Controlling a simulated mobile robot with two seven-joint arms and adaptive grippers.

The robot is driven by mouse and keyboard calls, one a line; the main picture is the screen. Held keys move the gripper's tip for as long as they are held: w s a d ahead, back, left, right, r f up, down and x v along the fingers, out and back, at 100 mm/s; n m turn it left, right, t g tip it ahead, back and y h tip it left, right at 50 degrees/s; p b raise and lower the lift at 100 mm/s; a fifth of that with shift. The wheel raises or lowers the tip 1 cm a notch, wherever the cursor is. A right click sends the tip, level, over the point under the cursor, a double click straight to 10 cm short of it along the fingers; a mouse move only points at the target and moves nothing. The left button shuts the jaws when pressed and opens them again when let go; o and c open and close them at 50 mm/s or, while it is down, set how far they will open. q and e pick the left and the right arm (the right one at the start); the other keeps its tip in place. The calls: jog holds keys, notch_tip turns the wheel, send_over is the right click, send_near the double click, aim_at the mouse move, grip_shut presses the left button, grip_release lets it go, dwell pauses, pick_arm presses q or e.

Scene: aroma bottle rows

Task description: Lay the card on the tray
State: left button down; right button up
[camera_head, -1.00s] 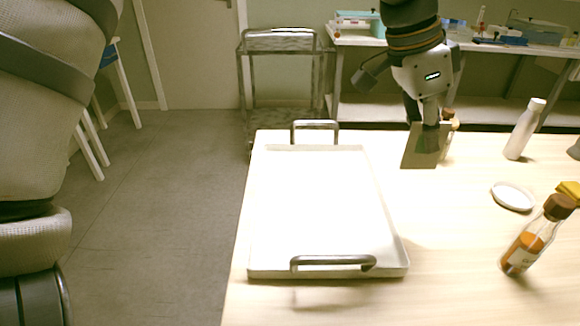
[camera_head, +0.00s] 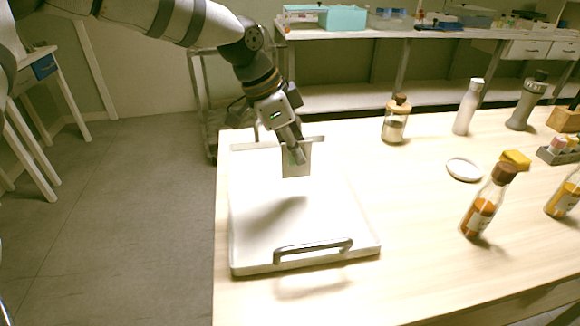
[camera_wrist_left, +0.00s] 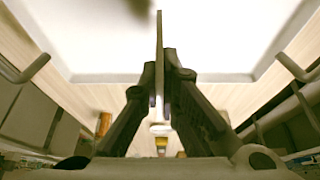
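My left gripper (camera_head: 295,150) is above the far part of the white tray (camera_head: 300,225). It is shut on the card (camera_head: 297,162), a flat grey-beige piece that hangs upright below the fingers. The left wrist view shows the card (camera_wrist_left: 159,50) edge-on between the two fingers (camera_wrist_left: 163,85), with the tray (camera_wrist_left: 95,35) beyond it. The card looks clear of the tray floor, with a shadow on the tray nearby. My right gripper is in neither view.
A corked glass jar (camera_head: 394,122), a white bottle (camera_head: 467,108), a small white dish (camera_head: 464,169) and an amber bottle (camera_head: 484,207) stand right of the tray. The tray's near handle (camera_head: 313,249) sticks up. The tray's floor is otherwise empty.

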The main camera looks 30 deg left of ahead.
pick_arm(q)
jog(key=shift+a+f, duration=0.25)
jog(key=shift+f, duration=0.05)
jog(key=shift+s+a+f, duration=0.1)
jog(key=shift+a+f, duration=0.1)
jog(key=shift+f, duration=0.75)
jog(key=shift+a+f, duration=0.15)
jog(key=shift+f, duration=0.8)
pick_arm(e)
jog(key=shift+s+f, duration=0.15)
pick_arm(q)
jog(key=shift+f, duration=0.15)
jog(key=c, duration=1.8)
grip_release()
jog(key=v, duration=1.2)
jog(key=shift+p, duration=0.45)
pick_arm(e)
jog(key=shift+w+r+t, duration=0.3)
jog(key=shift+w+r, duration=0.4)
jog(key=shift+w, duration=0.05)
